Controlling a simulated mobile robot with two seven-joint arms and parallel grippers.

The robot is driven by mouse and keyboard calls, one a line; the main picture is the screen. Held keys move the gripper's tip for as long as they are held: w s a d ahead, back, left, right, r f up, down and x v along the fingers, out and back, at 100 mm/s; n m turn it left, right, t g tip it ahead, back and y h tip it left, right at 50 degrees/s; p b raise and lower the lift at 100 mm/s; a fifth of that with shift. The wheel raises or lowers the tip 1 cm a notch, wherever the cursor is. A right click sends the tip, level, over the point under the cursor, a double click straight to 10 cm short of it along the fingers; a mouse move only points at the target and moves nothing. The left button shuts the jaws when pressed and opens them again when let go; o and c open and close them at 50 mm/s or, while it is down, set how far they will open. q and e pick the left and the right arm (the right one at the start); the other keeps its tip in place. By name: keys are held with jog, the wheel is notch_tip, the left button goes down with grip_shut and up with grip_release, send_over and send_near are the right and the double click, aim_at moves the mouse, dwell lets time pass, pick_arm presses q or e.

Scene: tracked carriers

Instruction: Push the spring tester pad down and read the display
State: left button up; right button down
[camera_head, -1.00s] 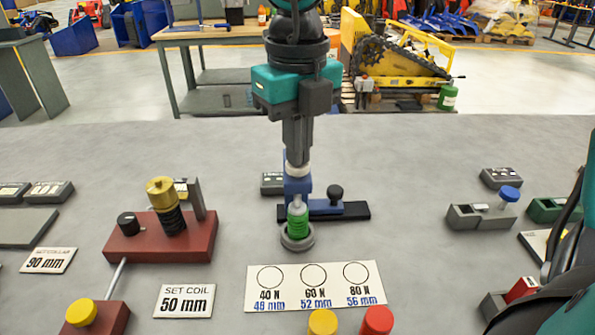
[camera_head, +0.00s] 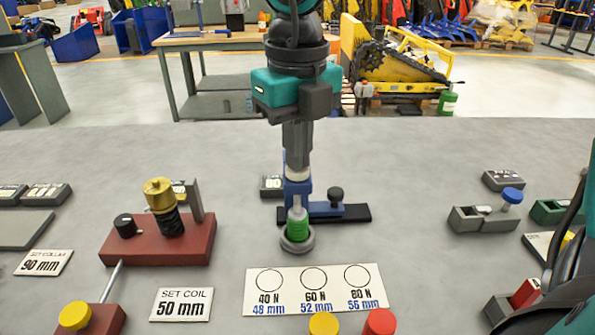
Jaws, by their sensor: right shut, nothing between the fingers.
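The spring tester has a dark base (camera_head: 350,213), a blue frame (camera_head: 299,187) and a green spring (camera_head: 298,227) standing in a grey cup (camera_head: 297,242). My right gripper (camera_head: 297,160) points straight down, shut and empty, with its tips at the pale pad (camera_head: 297,174) on top of the tester. They look in contact, but the exact touch point is hard to see. A small grey display (camera_head: 271,186) stands behind. It shows digits that look like 80, partly hidden by the tester, so I cannot read it surely. My left gripper is not in view.
A white card (camera_head: 314,288) marked 40 N, 60 N and 80 N lies in front. A red fixture with a yellow-capped coil (camera_head: 163,215) stands left. Yellow (camera_head: 323,324) and red (camera_head: 380,321) caps are at the front edge. A grey block (camera_head: 482,218) sits right.

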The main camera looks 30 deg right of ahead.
jog(key=shift+s, duration=0.1)
jog(key=shift+r+p, duration=1.75)
jog(key=shift+r, duration=1.25)
